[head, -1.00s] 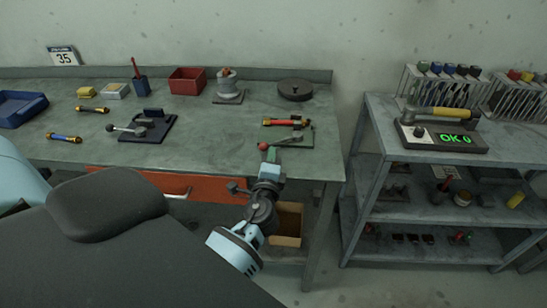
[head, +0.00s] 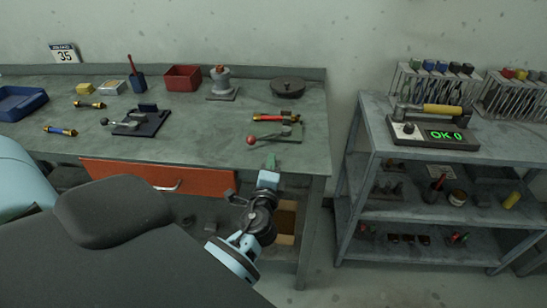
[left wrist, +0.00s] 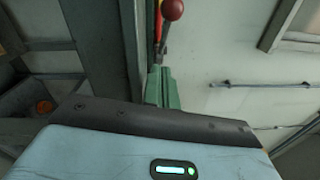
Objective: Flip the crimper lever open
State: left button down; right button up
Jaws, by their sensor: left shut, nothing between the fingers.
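The crimper (head: 289,134) sits near the right front of the bench, on a flat greenish plate. Its lever lies low and points left, ending in a red ball knob (head: 251,140) close to the bench's front edge. My left gripper (head: 270,162), with green fingers, is shut and empty just in front of the bench edge. It is below and a little right of the knob, with a visible gap. In the left wrist view the green fingers (left wrist: 158,87) are together, and the red knob (left wrist: 172,9) shows beyond their tips. My right gripper is out of view.
A red and gold cylinder (head: 277,117) lies just behind the crimper. A dark round disc (head: 287,88) and a grey pot (head: 222,83) stand farther back. A second lever device (head: 140,121) is at left. An orange drawer front (head: 155,178) is below the bench top.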

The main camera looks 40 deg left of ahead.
pick_arm(q)
jog(key=a+b+v, duration=0.1)
jog(key=v, duration=0.6)
jog(key=shift+s, duration=0.45)
